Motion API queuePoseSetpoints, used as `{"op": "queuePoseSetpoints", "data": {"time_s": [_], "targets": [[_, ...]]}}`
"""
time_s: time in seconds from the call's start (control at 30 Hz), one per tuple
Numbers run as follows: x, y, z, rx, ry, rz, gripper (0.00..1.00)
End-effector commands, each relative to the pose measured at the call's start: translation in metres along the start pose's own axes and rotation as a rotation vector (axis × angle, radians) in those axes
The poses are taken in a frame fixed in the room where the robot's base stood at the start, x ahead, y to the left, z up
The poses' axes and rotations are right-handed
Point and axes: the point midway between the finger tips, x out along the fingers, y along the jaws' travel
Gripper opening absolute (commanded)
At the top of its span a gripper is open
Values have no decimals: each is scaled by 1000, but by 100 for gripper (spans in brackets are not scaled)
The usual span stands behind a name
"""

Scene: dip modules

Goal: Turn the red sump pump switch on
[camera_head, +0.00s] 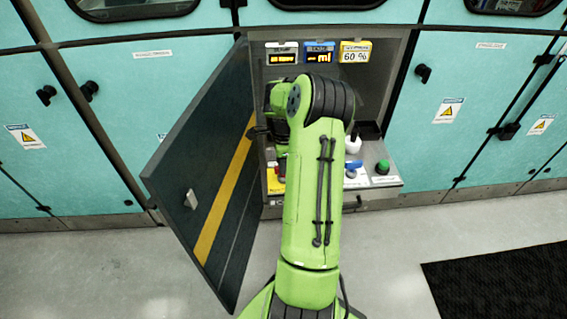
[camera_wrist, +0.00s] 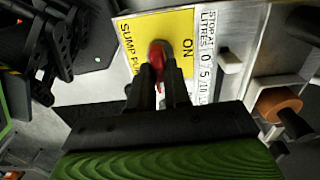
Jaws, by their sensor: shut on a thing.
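The red sump pump switch (camera_wrist: 157,57) shows in the wrist view on a yellow plate (camera_wrist: 179,22) marked "SUMP PU..." and "ON". My gripper (camera_wrist: 159,85) is at the switch, with its two dark fingers closed on the red handle. The fingers hide the lower part of the handle, so I cannot tell its exact turn.
An open dark door (camera_head: 215,185) with a yellow stripe stands left of my arm. A green button (camera_head: 382,167) and a blue knob (camera_head: 353,164) are on the panel at right. Three displays (camera_head: 319,52) hang above. An orange-brown knob (camera_wrist: 280,103) sits right of my gripper.

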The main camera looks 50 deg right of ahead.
Motion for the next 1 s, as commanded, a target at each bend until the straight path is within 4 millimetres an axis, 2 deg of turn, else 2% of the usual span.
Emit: {"op": "queuePoseSetpoints", "data": {"time_s": [0.27, 1.0], "targets": [[-2, 0, 0, -166, 2, -1, 0], [-2, 0, 0, -864, 2, 0, 0]]}}
